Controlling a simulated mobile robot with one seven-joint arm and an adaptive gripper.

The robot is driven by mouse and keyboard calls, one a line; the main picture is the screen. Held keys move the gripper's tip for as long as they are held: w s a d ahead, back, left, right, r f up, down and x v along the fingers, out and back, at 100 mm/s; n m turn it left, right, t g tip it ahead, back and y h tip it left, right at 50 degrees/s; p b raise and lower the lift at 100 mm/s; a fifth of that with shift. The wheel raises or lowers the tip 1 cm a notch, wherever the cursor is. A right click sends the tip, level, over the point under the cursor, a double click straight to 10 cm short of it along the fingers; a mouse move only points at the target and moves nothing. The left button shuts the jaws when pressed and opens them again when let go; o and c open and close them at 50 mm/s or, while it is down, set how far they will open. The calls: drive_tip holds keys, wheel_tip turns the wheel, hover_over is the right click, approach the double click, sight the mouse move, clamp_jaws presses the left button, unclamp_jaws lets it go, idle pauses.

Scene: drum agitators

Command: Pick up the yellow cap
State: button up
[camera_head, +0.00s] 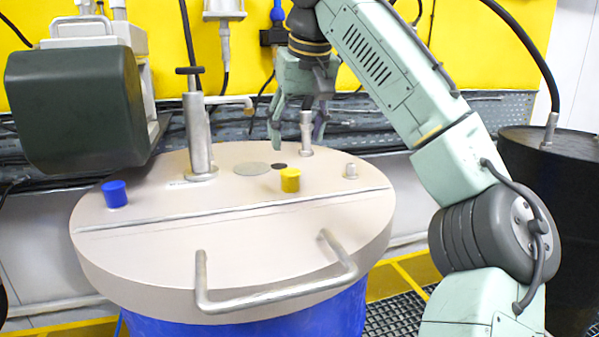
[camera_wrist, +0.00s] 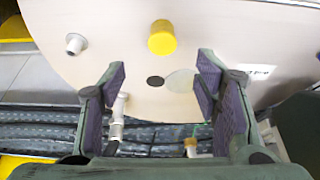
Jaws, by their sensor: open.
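The yellow cap (camera_head: 290,180) stands on the beige drum lid (camera_head: 250,245), right of the lid's middle. In the wrist view the yellow cap (camera_wrist: 162,38) lies beyond the fingertips, between their lines. My gripper (camera_head: 297,135) is above the far part of the lid, behind and above the cap, pointing down. In the wrist view my gripper (camera_wrist: 159,75) has its two padded fingers wide apart with nothing between them. It does not touch the cap.
A blue cap (camera_head: 115,194) stands at the lid's left. A metal post (camera_head: 198,135) and a small fitting (camera_head: 351,171) rise from the lid. A thin pipe (camera_head: 306,133) stands close to my gripper. A bent handle (camera_head: 275,296) is at the front. A black drum (camera_head: 560,190) stands right.

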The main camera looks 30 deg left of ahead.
sight(290, 171)
drive_tip(key=x, duration=0.4)
drive_tip(key=shift+s, duration=0.2)
drive_tip(key=shift+p+x, duration=0.7)
drive_tip(key=shift+x, duration=2.25)
drive_tip(key=shift+c, duration=0.4)
drive_tip(key=c, duration=0.8)
